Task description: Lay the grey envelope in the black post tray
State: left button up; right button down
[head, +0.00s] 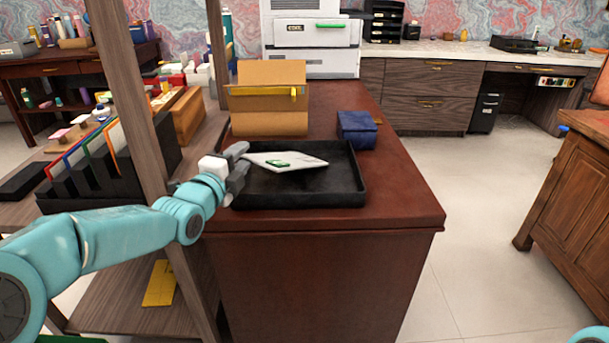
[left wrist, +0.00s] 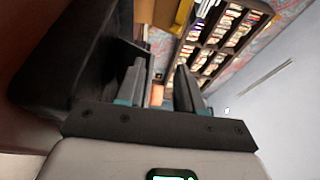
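The grey envelope (head: 300,161), pale with a green mark, shows in the head view within the outline of the black post tray (head: 300,203). It looks roughly flat, toward the tray's back; I cannot tell whether all of it touches the tray floor. My left gripper (head: 241,165) is at the tray's left edge, just left of the envelope. Its two fingers are apart, and the left wrist view shows an empty gap between them (left wrist: 160,90). The envelope is not recognizable in the left wrist view. My right gripper is out of view.
The tray sits on a red-brown desk (head: 400,205). Behind it stand a tan box-like holder (head: 268,122) and a blue box (head: 357,130). A wooden shelf post (head: 135,100) and a dark file rack (head: 85,190) are at left. The desk's right front is clear.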

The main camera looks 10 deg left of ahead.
pick_arm(q)
jog(key=s+a, duration=0.1)
jog(key=s, duration=1.5)
jog(key=shift+s+a, duration=0.15)
jog(key=shift+a, duration=0.05)
